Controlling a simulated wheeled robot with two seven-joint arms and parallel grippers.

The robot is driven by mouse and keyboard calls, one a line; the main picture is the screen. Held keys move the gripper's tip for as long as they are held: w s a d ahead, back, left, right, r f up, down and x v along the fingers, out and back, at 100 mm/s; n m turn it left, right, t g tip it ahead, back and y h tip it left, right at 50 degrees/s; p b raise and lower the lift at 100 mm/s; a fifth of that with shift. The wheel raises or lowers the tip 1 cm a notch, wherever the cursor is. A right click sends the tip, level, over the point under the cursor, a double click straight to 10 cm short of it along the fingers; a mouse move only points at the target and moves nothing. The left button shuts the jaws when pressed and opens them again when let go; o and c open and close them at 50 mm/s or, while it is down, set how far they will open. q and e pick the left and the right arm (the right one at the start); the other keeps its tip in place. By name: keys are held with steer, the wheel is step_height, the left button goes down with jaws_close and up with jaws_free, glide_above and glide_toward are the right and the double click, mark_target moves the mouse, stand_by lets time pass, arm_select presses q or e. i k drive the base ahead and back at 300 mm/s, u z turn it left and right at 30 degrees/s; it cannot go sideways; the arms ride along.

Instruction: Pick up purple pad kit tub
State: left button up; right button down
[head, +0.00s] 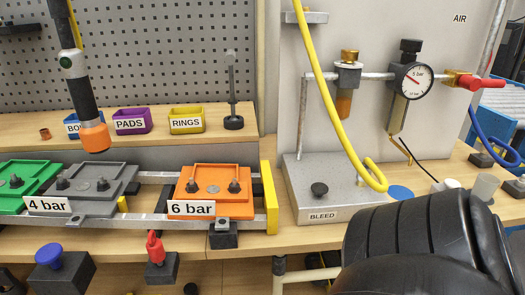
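The purple pad kit tub (132,121), labelled PADS, stands on the wooden shelf in front of the grey pegboard, left of centre in the head view. It sits between a blue tub (74,128) on its left and a yellow tub (186,119) labelled RINGS on its right. Its inside looks dark and I cannot tell what it holds. Neither of my grippers shows in the head view.
A hanging black tool with an orange tip (96,138) partly covers the blue tub. Green (20,188), grey (95,182) and orange (212,185) pallets sit on rails before the shelf. A gauge (415,80) and yellow hose (325,95) stand right. A black ribbed shape fills the lower right.

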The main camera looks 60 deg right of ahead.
mark_target(136, 120)
steer(key=z, duration=1.5)
steer(key=k, duration=0.1)
